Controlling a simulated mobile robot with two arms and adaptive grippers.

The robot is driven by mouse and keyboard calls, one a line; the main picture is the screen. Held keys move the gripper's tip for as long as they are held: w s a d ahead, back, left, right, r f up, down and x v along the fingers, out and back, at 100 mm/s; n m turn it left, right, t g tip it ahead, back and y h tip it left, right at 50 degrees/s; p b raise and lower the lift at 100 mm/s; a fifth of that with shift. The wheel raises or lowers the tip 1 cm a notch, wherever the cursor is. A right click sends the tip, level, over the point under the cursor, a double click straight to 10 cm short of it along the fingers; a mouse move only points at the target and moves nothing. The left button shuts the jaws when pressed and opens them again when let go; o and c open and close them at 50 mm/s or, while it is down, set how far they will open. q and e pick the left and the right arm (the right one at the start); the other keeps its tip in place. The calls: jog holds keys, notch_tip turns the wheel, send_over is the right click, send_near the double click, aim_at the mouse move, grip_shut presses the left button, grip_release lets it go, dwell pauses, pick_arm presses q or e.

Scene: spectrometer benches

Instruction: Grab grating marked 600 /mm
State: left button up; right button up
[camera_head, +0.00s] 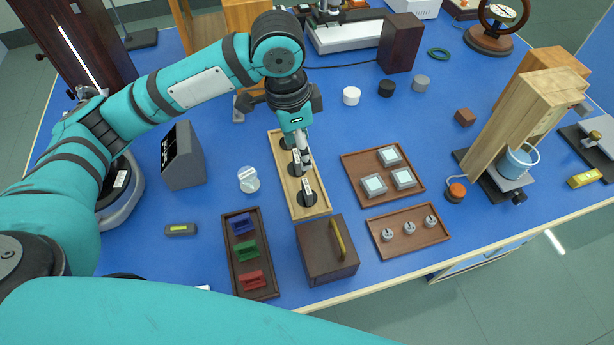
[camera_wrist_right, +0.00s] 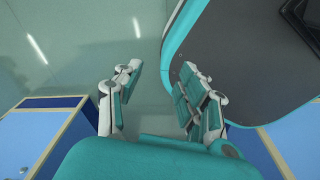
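A light wooden tray (camera_head: 290,206) holds a row of upright labelled pieces on round black bases. The front piece (camera_head: 308,195) stands clear, with a pale label too small to read. The middle piece (camera_head: 295,169) is partly covered by my left gripper (camera_head: 305,164). The rear piece (camera_head: 286,142) is also partly hidden. I cannot tell which is marked 600 /mm. My left gripper points down at the middle piece; whether its fingers touch or hold it is unclear. My right gripper (camera_wrist_right: 159,74) is open and empty above the floor in the right wrist view.
A brown box (camera_head: 327,262) stands just in front of the tray. A dark tray (camera_head: 234,266) with coloured blocks lies front left. Brown trays with square pieces (camera_head: 375,186) and small metal pieces (camera_head: 410,240) lie to the right. A grey sloped box (camera_head: 183,158) stands left.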

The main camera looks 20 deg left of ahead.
pick_arm(q)
send_over(306, 187)
notch_tip(306, 187, down, 6)
jog(key=r, duration=0.1)
notch_tip(306, 187, down, 5)
jog(key=shift+f, duration=0.6)
notch_tip(306, 187, down, 4)
jog(key=shift+w+f+p, duration=0.1)
jog(key=shift+f+p, duration=0.05)
jog(key=shift+p, duration=0.4)
jog(key=shift+f, duration=0.45)
jog(key=c, duration=0.8)
pick_arm(e)
jog(key=shift+s+d+r, duration=0.25)
jog(key=shift+s+r, duration=0.25)
jog(key=shift+s, duration=0.05)
